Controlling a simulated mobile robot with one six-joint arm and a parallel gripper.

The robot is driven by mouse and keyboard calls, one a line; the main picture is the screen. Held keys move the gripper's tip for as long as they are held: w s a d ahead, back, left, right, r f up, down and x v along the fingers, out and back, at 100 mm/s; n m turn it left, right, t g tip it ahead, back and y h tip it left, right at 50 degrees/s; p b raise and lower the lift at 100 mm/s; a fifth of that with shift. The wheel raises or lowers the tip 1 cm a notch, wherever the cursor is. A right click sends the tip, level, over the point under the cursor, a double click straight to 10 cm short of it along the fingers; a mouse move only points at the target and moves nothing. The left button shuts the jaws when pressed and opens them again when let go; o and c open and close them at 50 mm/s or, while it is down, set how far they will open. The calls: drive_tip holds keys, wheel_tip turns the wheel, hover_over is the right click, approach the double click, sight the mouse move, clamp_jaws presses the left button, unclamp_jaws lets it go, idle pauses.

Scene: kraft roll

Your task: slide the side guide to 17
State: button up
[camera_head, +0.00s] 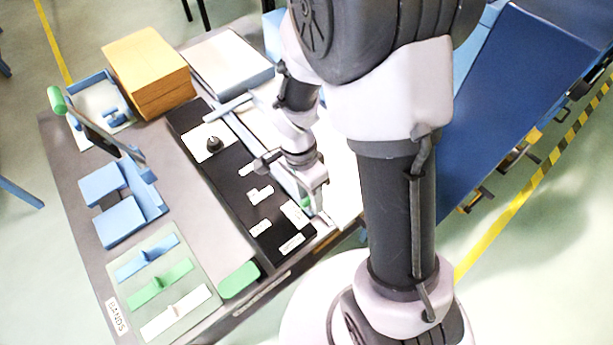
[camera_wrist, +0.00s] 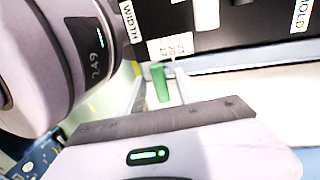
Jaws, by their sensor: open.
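The side guide's green handle (camera_wrist: 160,82) stands upright in the wrist view, just below a small white number scale (camera_wrist: 170,46) that reads 17, 20 and 23. The handle's top is close to the 17 end, but I cannot tell the exact setting. In the head view a sliver of green (camera_head: 303,190) shows beside my gripper (camera_head: 318,205), which is low over the right edge of the black panel (camera_head: 235,170).
A black knob (camera_head: 214,144) sits on the panel's white plate. Left are blue blocks (camera_head: 120,222), a green-handled lever (camera_head: 57,100) and a mat of bands (camera_head: 160,280). A brown stack (camera_head: 148,72) stands at the back. A blue sloped surface (camera_head: 520,90) is on the right.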

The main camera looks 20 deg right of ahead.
drive_tip(key=w+r+p, duration=0.1)
drive_tip(key=r+p, duration=0.2)
drive_tip(key=r, duration=0.5)
drive_tip(key=w+a+r+p, duration=0.1)
drive_tip(key=w+r+p, duration=0.1)
drive_tip(key=r, duration=0.6)
drive_tip(key=shift+p, duration=0.6)
drive_tip(key=s+a+r+n+t+y+b, duration=0.2)
drive_tip(key=s+a+r+n+t+b, duration=0.1)
drive_tip(key=s+r+n+t, duration=0.4)
wheel_tip(320, 180, up, 3)
drive_tip(key=s+n+b, duration=0.1)
drive_tip(key=s+n, duration=0.2)
drive_tip(key=shift+t+y, duration=0.3)
drive_tip(key=shift+t, duration=0.1)
drive_tip(key=shift+c, duration=0.4)
